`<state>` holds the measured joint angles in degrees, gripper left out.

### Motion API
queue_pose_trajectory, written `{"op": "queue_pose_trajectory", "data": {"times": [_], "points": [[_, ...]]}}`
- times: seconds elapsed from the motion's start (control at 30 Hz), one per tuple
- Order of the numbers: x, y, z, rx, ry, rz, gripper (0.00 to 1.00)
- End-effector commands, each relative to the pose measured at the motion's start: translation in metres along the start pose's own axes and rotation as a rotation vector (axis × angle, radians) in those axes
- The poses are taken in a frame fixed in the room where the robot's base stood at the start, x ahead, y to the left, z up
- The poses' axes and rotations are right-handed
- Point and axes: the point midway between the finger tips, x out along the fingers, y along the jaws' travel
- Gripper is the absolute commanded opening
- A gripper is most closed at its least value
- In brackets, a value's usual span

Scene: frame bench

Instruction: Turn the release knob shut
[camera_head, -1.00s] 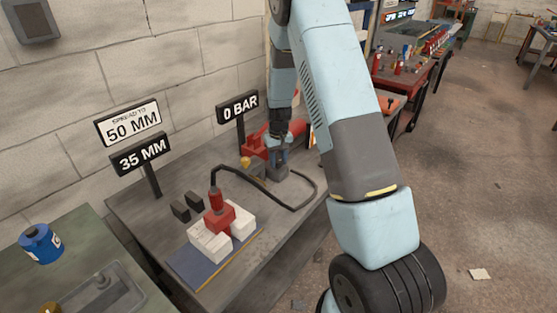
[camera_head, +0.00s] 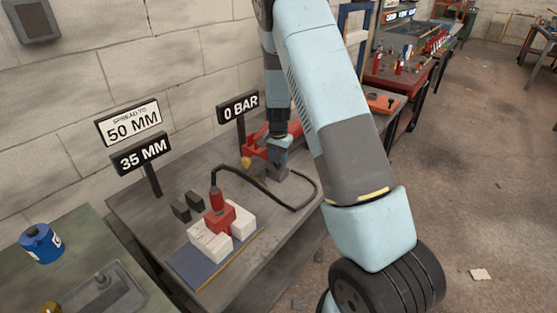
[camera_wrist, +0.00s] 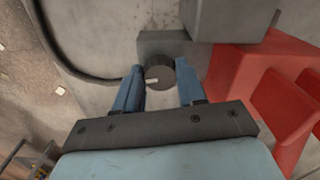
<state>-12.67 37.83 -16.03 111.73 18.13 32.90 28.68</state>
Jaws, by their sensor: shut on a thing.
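The release knob (camera_wrist: 160,72) is a dark round knob with a pale mark on its face, seen in the wrist view on a grey block (camera_wrist: 165,43). My gripper (camera_wrist: 160,80) has its two blue fingers on either side of the knob and is shut on it. In the head view my gripper (camera_head: 279,150) reaches down to the pump at the back of the bench, and the knob is hidden there. The red pump body (camera_head: 255,146) lies beside it. A sign (camera_head: 239,107) above reads 0 BAR.
A black hose (camera_head: 262,188) loops from the pump to a red spreader (camera_head: 219,217) on white blocks (camera_head: 210,241). Signs read 35 MM (camera_head: 141,154) and SPREAD TO 50 MM (camera_head: 129,122). Two dark blocks (camera_head: 181,211) stand nearby.

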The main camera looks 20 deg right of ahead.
Motion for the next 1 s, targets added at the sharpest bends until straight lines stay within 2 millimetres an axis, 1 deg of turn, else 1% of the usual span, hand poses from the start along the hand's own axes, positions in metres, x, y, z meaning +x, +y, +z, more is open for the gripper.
{"op": "queue_pose_trajectory", "data": {"times": [0.2, 0.4, 0.9, 0.93, 1.0], "points": [[-0.0005, -0.0018, 0.0002, 0.112, 0.001, -0.002, 0.09], [-0.0006, -0.0023, 0.0001, 0.168, 0.001, -0.002, 0.09], [-0.0007, -0.0033, 0.0007, 0.186, 0.001, -0.004, 0.09], [-0.0007, -0.0034, 0.0007, 0.186, 0.001, -0.004, 0.4], [-0.0007, -0.0032, 0.0008, 0.186, 0.001, -0.003, 0.47]]}}
